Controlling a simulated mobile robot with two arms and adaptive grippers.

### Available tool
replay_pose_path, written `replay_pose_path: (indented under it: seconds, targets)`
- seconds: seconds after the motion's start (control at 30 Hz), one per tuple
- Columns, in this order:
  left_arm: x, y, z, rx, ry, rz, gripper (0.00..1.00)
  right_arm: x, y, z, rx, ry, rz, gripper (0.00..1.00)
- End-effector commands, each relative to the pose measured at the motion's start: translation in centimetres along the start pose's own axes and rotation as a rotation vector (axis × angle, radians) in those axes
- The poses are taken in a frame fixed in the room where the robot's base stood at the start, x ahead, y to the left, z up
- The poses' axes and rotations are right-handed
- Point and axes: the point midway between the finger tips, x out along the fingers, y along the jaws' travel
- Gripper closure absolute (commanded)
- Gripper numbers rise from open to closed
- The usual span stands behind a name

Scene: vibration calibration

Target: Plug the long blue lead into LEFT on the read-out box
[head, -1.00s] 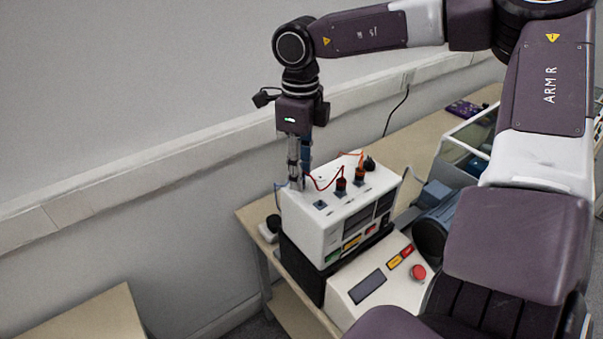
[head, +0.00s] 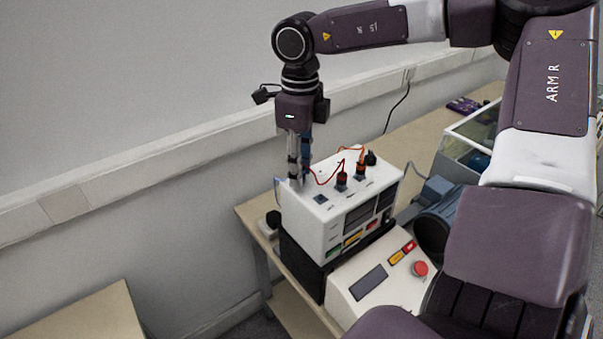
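The white read-out box (head: 317,235) stands on a black unit on the bench. On its top are a bare blue-edged socket (head: 320,199), a dark red plug (head: 342,181) and an orange plug (head: 361,170). My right gripper (head: 296,181) points straight down at the box top's back left corner, its fingertips close together. A thin bluish lead (head: 276,187) loops at the box's left edge near the fingertips. Its plug is not clearly visible, and I cannot tell whether the fingers hold it. The socket labels are too small to read. My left gripper is out of view.
A console with a red button (head: 420,269) stands in front of the box. A blue motor-like cylinder (head: 436,216) and a clear-sided case (head: 470,140) are to the right. A black knob (head: 370,158) rises from the box top. The wall ledge runs behind.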

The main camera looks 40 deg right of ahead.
Motion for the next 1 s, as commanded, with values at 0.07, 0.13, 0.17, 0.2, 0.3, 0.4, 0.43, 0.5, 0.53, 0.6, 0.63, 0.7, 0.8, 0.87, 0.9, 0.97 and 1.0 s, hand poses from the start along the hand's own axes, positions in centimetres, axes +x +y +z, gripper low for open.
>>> replay_pose_path:
  seconds: [0.07,0.13,0.17,0.2,0.3,0.4,0.43,0.5,0.53,0.6,0.63,0.7,0.8,0.87,0.9,0.97,1.0]
  targets:
    - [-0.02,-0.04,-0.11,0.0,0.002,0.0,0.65,-0.02,0.0,0.01,0.0,0.0,0.0,0.76]
    - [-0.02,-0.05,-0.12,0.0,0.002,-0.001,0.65,-0.01,-0.01,0.0,0.0,0.0,0.0,0.83]
    - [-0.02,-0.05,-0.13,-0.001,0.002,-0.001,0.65,-0.01,-0.01,0.01,0.0,0.0,0.0,0.87]
    - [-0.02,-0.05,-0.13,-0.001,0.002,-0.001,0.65,-0.01,-0.01,0.01,0.0,0.0,0.0,0.91]
    - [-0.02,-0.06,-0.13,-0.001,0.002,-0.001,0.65,0.0,0.01,0.01,0.0,0.0,0.0,1.0]
    - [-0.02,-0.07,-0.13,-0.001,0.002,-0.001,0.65,0.0,0.02,0.01,0.0,0.0,0.0,1.0]
    - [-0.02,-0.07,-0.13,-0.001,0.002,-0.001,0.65,0.0,0.02,0.01,0.0,0.0,0.0,1.0]
    - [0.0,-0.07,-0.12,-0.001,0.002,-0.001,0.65,-0.02,0.02,0.01,0.0,0.0,0.0,1.0]
    - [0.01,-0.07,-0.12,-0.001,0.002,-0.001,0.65,-0.05,0.02,0.01,0.0,0.0,0.0,1.0]
    - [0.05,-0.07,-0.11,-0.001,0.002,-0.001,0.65,-0.14,0.03,0.01,0.0,0.0,0.0,1.0]
    - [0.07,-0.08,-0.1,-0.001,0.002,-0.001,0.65,-0.19,0.03,0.01,0.0,0.0,0.0,1.0]
    - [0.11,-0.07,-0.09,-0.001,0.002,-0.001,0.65,-0.32,0.03,0.02,0.0,0.0,0.0,1.0]
    - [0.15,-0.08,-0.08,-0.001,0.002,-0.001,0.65,-0.48,0.02,0.02,0.0,0.0,0.0,1.0]
    - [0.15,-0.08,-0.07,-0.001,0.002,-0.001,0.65,-0.52,0.01,0.01,0.0,0.0,0.0,1.0]
    - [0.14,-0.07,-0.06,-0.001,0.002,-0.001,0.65,-0.52,0.01,0.01,0.0,0.0,0.0,1.0]
    - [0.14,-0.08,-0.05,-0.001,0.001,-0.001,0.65,-0.52,0.01,0.01,0.0,0.0,0.0,1.0]
    - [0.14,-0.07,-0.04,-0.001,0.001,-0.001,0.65,-0.52,0.01,0.01,0.0,0.0,0.0,1.0]
